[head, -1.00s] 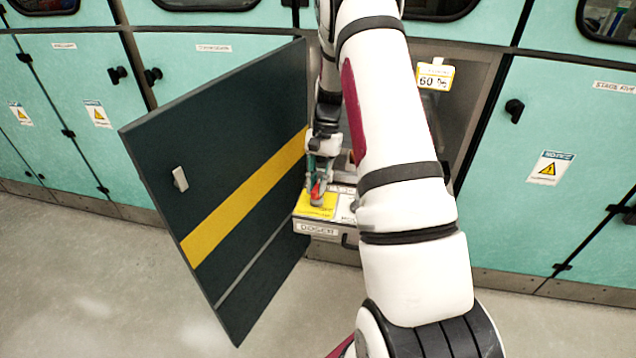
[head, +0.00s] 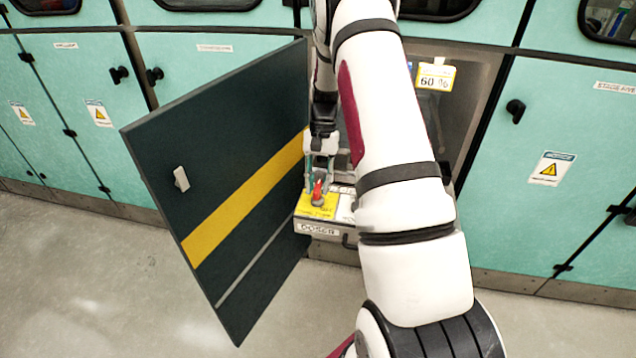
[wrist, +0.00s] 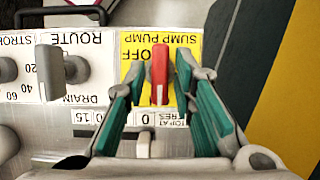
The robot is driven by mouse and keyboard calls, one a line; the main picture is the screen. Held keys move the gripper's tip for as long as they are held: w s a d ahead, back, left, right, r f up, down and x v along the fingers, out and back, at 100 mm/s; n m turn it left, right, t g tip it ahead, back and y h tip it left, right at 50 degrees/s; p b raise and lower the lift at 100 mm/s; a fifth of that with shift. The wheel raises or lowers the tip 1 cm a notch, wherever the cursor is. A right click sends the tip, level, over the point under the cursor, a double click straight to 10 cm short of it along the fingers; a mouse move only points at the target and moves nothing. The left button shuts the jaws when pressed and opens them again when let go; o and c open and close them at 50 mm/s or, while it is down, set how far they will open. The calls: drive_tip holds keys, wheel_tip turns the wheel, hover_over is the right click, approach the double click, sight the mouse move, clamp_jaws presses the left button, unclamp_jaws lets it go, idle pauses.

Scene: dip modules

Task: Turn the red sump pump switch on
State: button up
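The red sump pump switch (wrist: 159,80) stands on a yellow label (wrist: 188,47) that reads OFF and SUMP PUMP, upside down in the wrist view. The red switch lever points lengthwise along that view. My gripper (wrist: 161,72) is open, with one green-lined finger on each side of the switch. A gap shows between the switch and each finger. In the head view my gripper (head: 320,170) is just above the red switch (head: 317,193), on the yellow patch of the pulled-out panel marked DOSER.
A grey route knob (wrist: 65,70) sits beside the yellow label, and a small white slider (wrist: 143,145) lies below the switch. The open dark door (head: 225,190) with a yellow stripe stands close to the left of my arm. Teal cabinets (head: 555,120) line the back.

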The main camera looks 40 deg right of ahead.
drive_tip(key=shift+r, duration=0.1)
drive_tip(key=v, duration=1.1)
drive_tip(key=shift+r, duration=0.4)
drive_tip(key=shift+w+d, duration=0.1)
drive_tip(key=shift+w, duration=0.05)
